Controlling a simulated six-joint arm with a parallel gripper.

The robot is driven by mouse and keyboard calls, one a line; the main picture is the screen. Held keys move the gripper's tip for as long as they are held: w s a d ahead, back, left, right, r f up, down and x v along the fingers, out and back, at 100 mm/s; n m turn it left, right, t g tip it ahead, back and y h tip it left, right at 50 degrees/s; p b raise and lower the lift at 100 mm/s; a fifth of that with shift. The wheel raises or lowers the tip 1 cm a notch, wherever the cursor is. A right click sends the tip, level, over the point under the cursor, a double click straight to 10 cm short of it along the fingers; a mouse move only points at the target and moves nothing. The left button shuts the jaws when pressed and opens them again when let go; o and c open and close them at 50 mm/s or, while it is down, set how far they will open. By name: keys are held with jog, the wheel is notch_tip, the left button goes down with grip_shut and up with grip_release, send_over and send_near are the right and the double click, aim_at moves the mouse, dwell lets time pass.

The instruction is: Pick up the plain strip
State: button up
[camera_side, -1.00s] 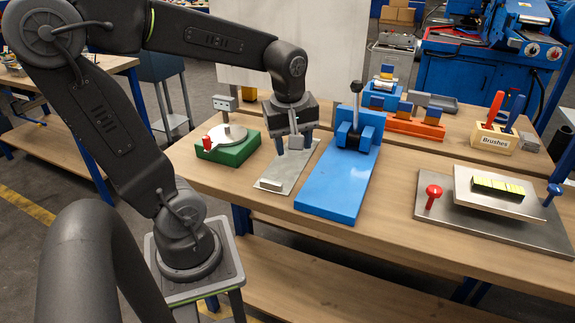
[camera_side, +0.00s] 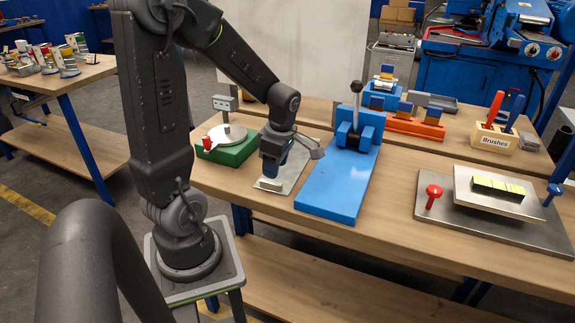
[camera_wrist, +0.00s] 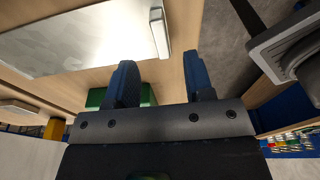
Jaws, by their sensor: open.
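A flat grey metal plate (camera_side: 291,177) lies on the bench between the green-based fixture and the blue press. A short pale bar (camera_side: 269,185) sits across its near end. The bar shows again in the wrist view (camera_wrist: 160,34), at the end of the shiny plate (camera_wrist: 75,40). I cannot tell for sure which of these is the plain strip. My gripper (camera_side: 270,174) is low over the near part of the plate, close to the bar. In the wrist view its blue fingers (camera_wrist: 160,75) are apart with nothing between them.
The green-based fixture (camera_side: 228,150) stands just left of the plate, and the blue press (camera_side: 340,180) just right. A grey plate with yellow pieces (camera_side: 498,188) and red and blue knobs is further right. Bare wood lies between the press and that plate.

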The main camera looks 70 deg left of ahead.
aim_at(271, 182)
jog(key=f, duration=0.3)
jog(key=s+f, duration=0.1)
jog(key=f, duration=0.1)
jog(key=shift+a+f, duration=0.25)
jog(key=shift+a, duration=0.1)
grip_shut()
